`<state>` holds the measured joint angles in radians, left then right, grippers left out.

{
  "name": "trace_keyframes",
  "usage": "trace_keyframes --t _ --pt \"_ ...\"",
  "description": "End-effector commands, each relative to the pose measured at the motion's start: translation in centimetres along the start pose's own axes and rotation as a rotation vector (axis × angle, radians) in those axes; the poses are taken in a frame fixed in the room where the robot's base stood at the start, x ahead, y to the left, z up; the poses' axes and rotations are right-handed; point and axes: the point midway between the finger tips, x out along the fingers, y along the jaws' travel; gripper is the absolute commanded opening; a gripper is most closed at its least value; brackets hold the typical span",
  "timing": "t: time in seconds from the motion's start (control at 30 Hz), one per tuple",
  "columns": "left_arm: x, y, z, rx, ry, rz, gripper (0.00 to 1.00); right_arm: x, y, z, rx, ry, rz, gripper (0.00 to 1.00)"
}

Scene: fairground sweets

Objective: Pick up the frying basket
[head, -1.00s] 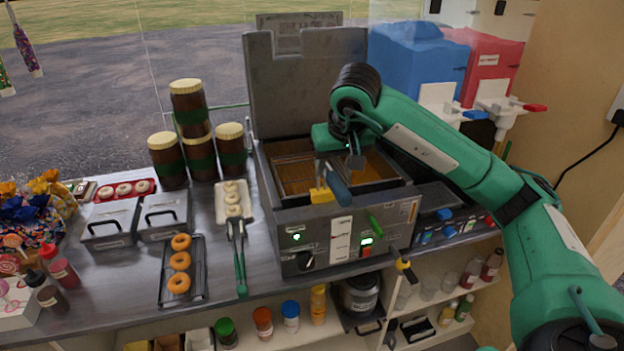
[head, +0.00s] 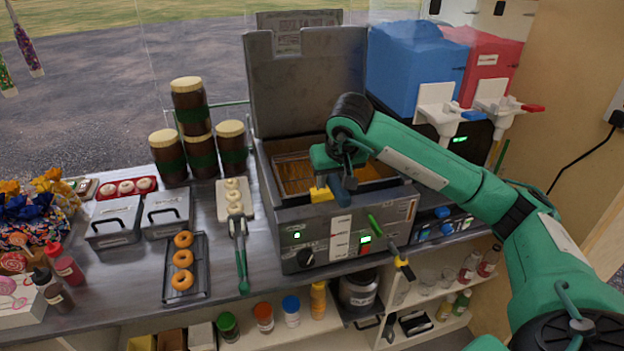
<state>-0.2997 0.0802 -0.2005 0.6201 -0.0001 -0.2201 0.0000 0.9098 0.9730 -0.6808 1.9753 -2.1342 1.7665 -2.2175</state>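The frying basket (head: 292,176) is a wire mesh basket sitting in the left part of the open fryer (head: 330,215). A yellow piece (head: 320,194) and a blue-grey piece stick out over the fryer's front rim, and they look like handle grips. I cannot tell which belongs to the basket. My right gripper (head: 342,182) points down over the front of the fryer well, close to these pieces. Its fingers are small and partly hidden by its own body, so whether they are open or closed on a handle is unclear. My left gripper is out of view.
The fryer's raised lid (head: 305,85) stands behind the well. Stacked brown jars (head: 190,110), tongs (head: 240,255) and a doughnut rack (head: 200,280) lie to the left. Blue (head: 410,70) and red (head: 490,60) dispensers stand behind my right arm.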

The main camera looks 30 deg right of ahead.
Motion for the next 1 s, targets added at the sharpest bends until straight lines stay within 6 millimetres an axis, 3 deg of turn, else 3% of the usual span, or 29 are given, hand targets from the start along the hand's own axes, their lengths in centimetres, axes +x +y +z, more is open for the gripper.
trace_keyframes --t 0.03,0.13,0.17,0.63,1.0 --pt "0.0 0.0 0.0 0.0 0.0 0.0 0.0 0.0 0.0 0.0 0.0 0.0 0.0 0.22" --pt "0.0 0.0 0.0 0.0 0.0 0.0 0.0 0.0 0.0 0.0 0.0 0.0 0.0 0.02" --pt "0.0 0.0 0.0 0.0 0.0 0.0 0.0 0.0 0.0 0.0 0.0 0.0 0.0 0.0" --pt "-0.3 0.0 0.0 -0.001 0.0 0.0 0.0 -0.6 0.1 -0.2 0.002 0.004 -0.001 0.0" --pt "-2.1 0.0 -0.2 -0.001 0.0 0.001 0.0 -4.4 0.7 -0.8 0.011 0.006 0.003 0.0"
